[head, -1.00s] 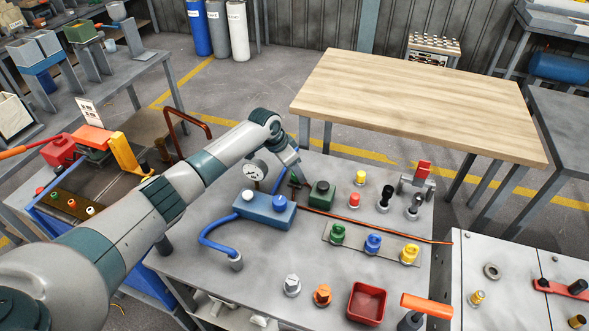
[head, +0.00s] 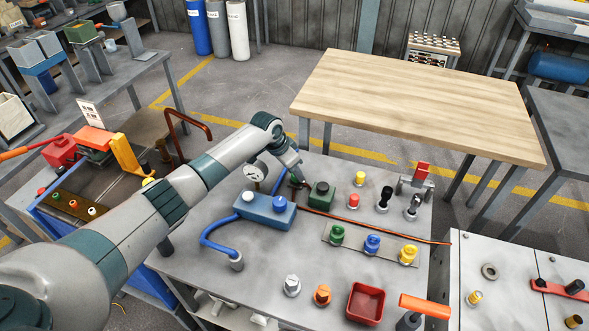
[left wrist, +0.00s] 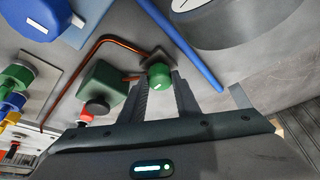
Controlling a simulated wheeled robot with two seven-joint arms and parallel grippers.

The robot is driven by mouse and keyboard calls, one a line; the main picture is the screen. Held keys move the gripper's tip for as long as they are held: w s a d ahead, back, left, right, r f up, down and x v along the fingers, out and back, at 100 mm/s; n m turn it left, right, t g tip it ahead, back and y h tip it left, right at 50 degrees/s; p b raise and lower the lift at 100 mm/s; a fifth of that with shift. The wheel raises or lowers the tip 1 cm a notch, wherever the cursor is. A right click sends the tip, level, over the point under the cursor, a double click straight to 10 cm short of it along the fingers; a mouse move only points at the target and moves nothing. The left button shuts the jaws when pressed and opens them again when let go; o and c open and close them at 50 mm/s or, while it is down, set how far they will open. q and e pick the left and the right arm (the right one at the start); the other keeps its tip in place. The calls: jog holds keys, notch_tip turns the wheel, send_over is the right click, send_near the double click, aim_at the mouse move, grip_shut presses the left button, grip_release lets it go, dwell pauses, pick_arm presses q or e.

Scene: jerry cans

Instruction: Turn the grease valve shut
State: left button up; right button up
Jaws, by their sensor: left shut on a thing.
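A small round green knob (left wrist: 159,76) with a white mark sits on a dark square base at the end of a copper pipe (left wrist: 93,52). I take it as the grease valve, though no label can be read. My left gripper (left wrist: 165,88) has its fingers on either side of this knob and is shut on it. In the head view my left gripper (head: 297,179) points down at the back of the grey bench, and its wrist hides the knob. My right gripper is in neither view.
A green box with a black knob (head: 320,195) stands just right of the gripper. Several coloured knobs and a red tray (head: 366,303) stand nearer the front.

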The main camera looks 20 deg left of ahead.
pick_arm(q)
jog(key=n+p, duration=0.1)
jog(key=p, duration=0.1)
jog(key=n+y+p, duration=0.1)
jog(key=n, duration=0.1)
jog(key=n+p, duration=0.1)
jog(key=p, duration=0.1)
jog(key=shift+s+d+r+t+y+p, duration=0.1)
jog(key=shift+d+r+t+y+p, duration=0.15)
jog(key=shift+r+t+y+p, duration=0.1)
jog(key=n+y+p, duration=0.1)
jog(key=n+p, duration=0.1)
jog(key=n, duration=0.1)
jog(key=shift+d+f, duration=0.1)
jog(key=shift+f, duration=0.05)
jog(key=shift+d+n+y+p, duration=0.1)
jog(key=shift+n+y+p, duration=0.3)
jog(key=shift+n, duration=0.6)
jog(key=shift+f+n+y, duration=0.15)
jog(key=shift+n+y, duration=0.1)
jog(key=shift+n, duration=0.65)
jog(key=shift+d+n+y, duration=0.1)
jog(key=shift+n+y, duration=0.2)
jog(key=shift+n, duration=0.6)
jog(key=n+g+y+b, duration=0.1)
jog(key=n, duration=0.2)
jog(key=shift+f, duration=0.1)
jog(key=shift+w+n+y+b, duration=0.2)
jog(key=shift+n+y+b, duration=0.15)
jog(key=shift+n, duration=0.45)
